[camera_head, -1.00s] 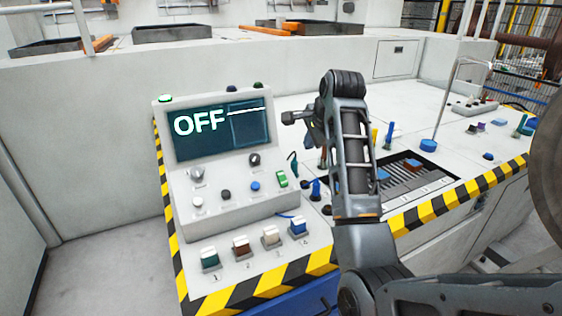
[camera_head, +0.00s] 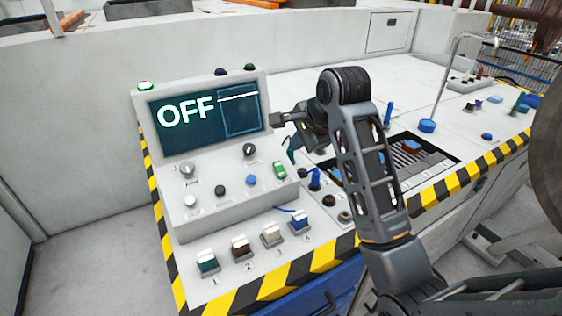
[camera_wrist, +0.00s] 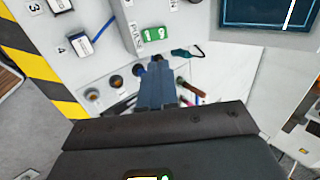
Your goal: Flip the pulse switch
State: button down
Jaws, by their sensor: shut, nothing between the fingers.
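The pulse switch is a small green rocker (camera_head: 279,169) at the right end of the control box's sloped face. It also shows in the wrist view (camera_wrist: 154,33), with a "PULSE" label beside it. My gripper (camera_wrist: 155,68) has its fingers together and empty. In the wrist view its tips are just below the green switch; they look apart from it, though the depth gap is hard to judge. In the head view my arm hides most of the gripper. The screen (camera_head: 207,113) on the box reads "OFF".
Several knobs and buttons sit near the switch, including a black knob (camera_head: 249,149) and a blue button (camera_head: 251,180). A teal item (camera_wrist: 181,52) on a cord lies beside the green switch.

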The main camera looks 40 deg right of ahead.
aim_at(278, 166)
jog(key=x, duration=1.4)
jog(key=shift+s+p, duration=0.15)
jog(key=shift+p, duration=0.15)
